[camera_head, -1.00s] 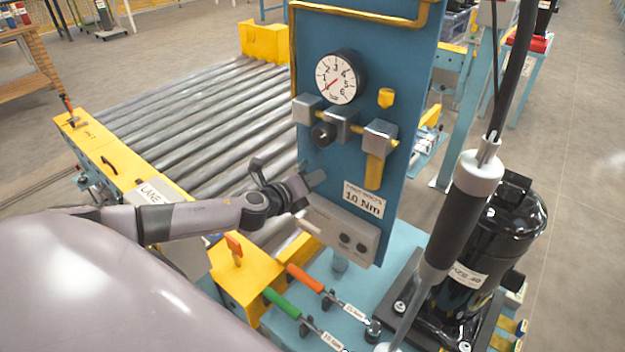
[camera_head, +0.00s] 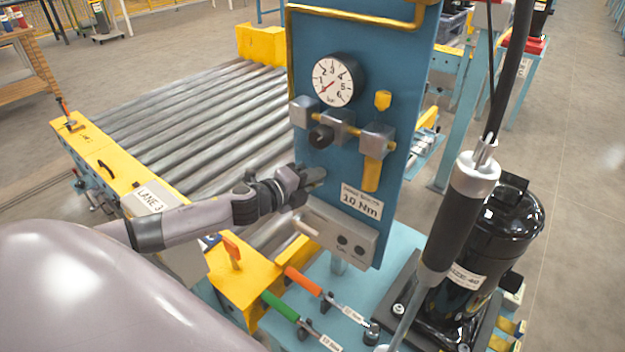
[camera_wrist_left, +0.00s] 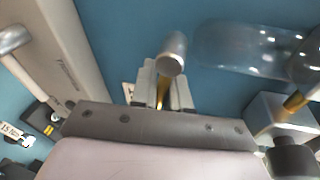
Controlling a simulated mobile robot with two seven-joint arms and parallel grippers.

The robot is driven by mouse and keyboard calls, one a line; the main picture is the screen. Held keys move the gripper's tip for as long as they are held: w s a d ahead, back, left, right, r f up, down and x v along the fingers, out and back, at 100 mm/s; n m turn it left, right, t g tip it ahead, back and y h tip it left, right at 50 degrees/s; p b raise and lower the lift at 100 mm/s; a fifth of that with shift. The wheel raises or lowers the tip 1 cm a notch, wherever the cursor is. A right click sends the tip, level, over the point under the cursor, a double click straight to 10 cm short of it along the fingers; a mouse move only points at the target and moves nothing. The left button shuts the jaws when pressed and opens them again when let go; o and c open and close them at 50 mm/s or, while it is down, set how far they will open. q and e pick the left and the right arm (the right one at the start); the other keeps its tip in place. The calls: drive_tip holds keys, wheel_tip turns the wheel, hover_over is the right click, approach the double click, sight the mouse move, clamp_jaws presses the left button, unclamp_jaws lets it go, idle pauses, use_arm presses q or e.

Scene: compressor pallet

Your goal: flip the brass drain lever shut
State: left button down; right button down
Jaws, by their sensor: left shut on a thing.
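My left gripper (camera_head: 312,178) is at the blue panel (camera_head: 400,85), below the left metal block (camera_head: 303,111). In the left wrist view its fingers (camera_wrist_left: 165,92) are closed on a small brass piece (camera_wrist_left: 161,94), which I take to be the drain lever. Most of the lever is hidden by the fingers, and in the head view it is hidden by the gripper. A round metal stub (camera_wrist_left: 172,54) stands at the fingertips, near the end of a clear bowl (camera_wrist_left: 240,45). I cannot tell the lever's exact angle. My right gripper does not show.
A pressure gauge (camera_head: 332,80) and a black knob (camera_head: 321,136) sit above the gripper. A grey box (camera_head: 338,233) with a peg is just below. Two torque tools, orange (camera_head: 303,281) and green (camera_head: 280,305), lie lower. A black compressor (camera_head: 490,235) stands right.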

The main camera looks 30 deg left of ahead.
use_arm(q)
drive_tip(key=shift+d+r+n+h, duration=0.1)
drive_tip(key=shift+r+n+h, duration=0.2)
drive_tip(key=shift+n, duration=0.5)
drive_tip(key=c, duration=1.2)
unclamp_jaws()
drive_tip(key=shift+s, duration=0.15)
drive_tip(key=b+v, duration=0.1)
drive_tip(key=v, duration=0.6)
